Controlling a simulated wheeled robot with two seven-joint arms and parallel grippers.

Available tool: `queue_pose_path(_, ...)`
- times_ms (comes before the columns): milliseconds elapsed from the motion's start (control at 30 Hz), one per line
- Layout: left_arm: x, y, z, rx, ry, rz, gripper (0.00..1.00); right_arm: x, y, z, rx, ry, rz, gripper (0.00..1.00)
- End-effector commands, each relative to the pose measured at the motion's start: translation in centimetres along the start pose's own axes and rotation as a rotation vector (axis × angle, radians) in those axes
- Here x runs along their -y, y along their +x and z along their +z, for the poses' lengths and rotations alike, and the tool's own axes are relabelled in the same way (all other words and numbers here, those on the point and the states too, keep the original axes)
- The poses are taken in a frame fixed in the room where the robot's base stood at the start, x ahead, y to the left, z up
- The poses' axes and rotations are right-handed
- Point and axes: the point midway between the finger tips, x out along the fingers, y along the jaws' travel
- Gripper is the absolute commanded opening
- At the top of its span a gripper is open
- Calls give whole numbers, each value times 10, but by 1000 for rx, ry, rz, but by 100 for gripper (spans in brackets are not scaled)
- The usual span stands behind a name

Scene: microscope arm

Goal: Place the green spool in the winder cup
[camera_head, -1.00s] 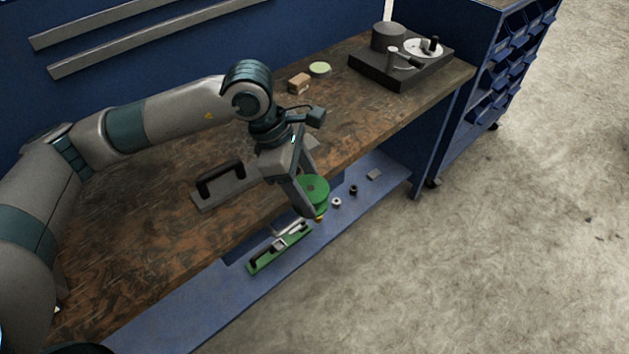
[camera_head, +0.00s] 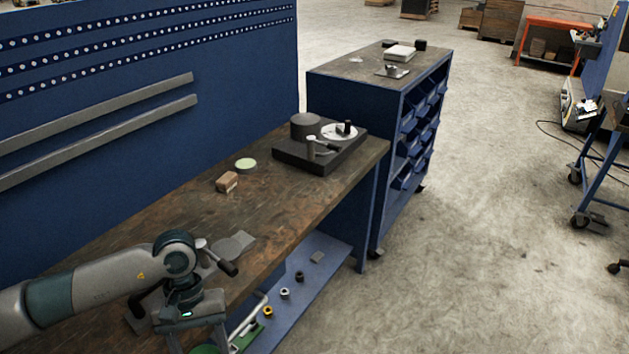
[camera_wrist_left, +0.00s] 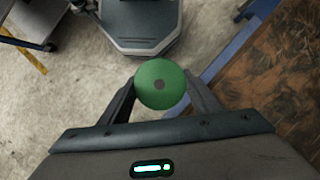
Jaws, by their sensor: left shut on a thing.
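My left gripper (camera_wrist_left: 160,88) is shut on the green spool (camera_wrist_left: 160,72), a round green piece with a small grey centre, held between its two fingers in the left wrist view. In the head view the left gripper (camera_head: 195,338) is at the bottom edge, and only a sliver of the spool (camera_head: 206,350) shows. The winder (camera_head: 300,159) stands at the far end of the bench: a black base with a dark round drum, a white disc and a crank-like arm. I cannot tell which part is the cup. The gripper is well apart from it. My right gripper is not in view.
On the wooden bench (camera_head: 200,202) lie a brown block (camera_head: 227,181) and a light green round piece (camera_head: 246,164). A grey plate with a black-handled lever (camera_head: 222,262) is near my arm. A blue shelf (camera_head: 320,277) below holds small parts. A blue bin cabinet (camera_head: 350,95) stands beyond.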

Motion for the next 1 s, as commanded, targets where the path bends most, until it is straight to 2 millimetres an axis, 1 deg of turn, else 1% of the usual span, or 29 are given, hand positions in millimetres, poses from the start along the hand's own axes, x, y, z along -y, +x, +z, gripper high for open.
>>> queue_pose_path(100, 10, 9, 3, 8, 108, -43, 34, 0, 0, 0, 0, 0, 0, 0)
queue_pose_path(233, 15, 14, 4, 12, 170, -67, 34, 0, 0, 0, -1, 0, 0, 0)
queue_pose_path(667, 16, 13, 4, 12, 183, -71, 34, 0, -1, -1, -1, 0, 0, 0)
queue_pose_path(767, 15, 8, 5, 12, 182, -70, 34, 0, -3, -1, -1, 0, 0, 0)
queue_pose_path(867, 14, -2, 7, 12, 180, -69, 34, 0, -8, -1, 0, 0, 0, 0)
queue_pose_path(967, 13, -18, 10, 11, 179, -69, 34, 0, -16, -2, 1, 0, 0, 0)
queue_pose_path(1000, 13, -27, 12, 11, 178, -69, 34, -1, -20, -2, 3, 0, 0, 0)
